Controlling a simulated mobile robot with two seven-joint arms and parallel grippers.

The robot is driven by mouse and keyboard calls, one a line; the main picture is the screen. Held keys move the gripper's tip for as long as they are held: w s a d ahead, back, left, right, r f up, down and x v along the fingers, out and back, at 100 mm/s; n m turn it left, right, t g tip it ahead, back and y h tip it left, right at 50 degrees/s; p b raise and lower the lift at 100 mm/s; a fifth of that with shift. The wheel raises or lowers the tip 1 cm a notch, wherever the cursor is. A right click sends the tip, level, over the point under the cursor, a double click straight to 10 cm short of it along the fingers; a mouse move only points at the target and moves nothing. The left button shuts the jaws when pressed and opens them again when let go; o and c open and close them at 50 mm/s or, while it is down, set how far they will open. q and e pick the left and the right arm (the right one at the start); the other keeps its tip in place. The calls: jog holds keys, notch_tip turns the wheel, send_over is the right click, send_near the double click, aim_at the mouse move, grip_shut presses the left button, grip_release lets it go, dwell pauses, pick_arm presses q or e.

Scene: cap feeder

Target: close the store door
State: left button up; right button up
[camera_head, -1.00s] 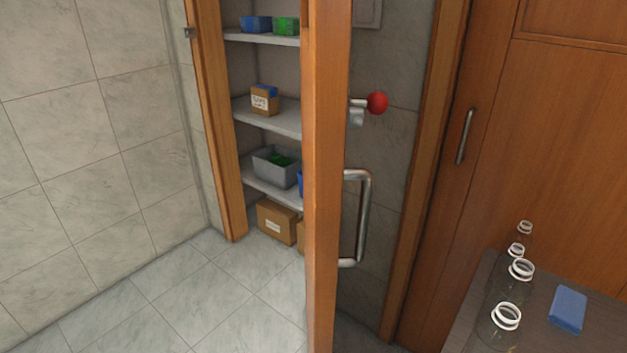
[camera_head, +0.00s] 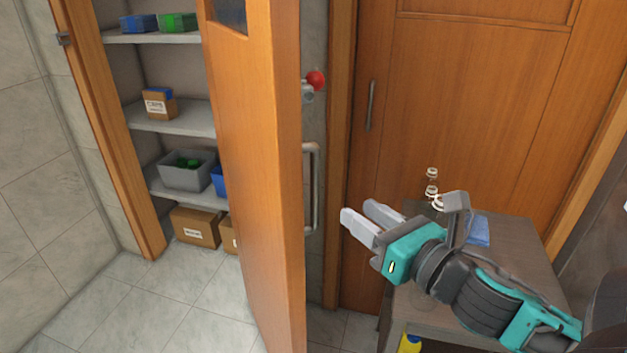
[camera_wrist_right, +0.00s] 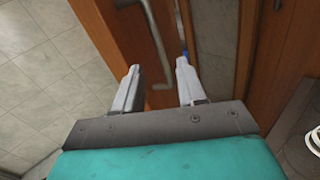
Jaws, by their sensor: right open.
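The wooden store door (camera_head: 253,170) stands open in the head view, with the shelves showing to its left. Its metal bar handle (camera_head: 316,190) is on the right side of the door. A red knob (camera_head: 316,80) sits above the handle. My right gripper (camera_head: 357,211) is open and empty, a little to the right of the handle and apart from it. In the right wrist view the handle (camera_wrist_right: 158,45) lies ahead of the two fingertips (camera_wrist_right: 158,69), beside the door (camera_wrist_right: 112,35). My left gripper is out of view.
The store's shelves (camera_head: 178,118) hold bins and boxes. A dark table (camera_head: 515,240) with glass bottles (camera_head: 432,190) and a blue item (camera_head: 478,230) stands under my right arm. Another wooden door (camera_head: 470,100) is behind. The tiled floor at left (camera_head: 110,310) is clear.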

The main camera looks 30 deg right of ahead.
aim_at(318, 178)
jog(key=shift+n, duration=0.7)
jog(key=shift+w+a+r+b, duration=0.2)
jog(key=shift+w+b, duration=0.15)
jog(key=shift+w, duration=1.75)
jog(key=shift+w+a+r+b, duration=0.2)
jog(key=shift+w+b, duration=0.1)
jog(key=shift+w, duration=1.8)
jog(key=shift+w+a+r+b, duration=0.2)
jog(key=shift+w+b, duration=0.15)
jog(key=shift+w, duration=1.75)
jog(key=shift+c, duration=0.4)
grip_shut()
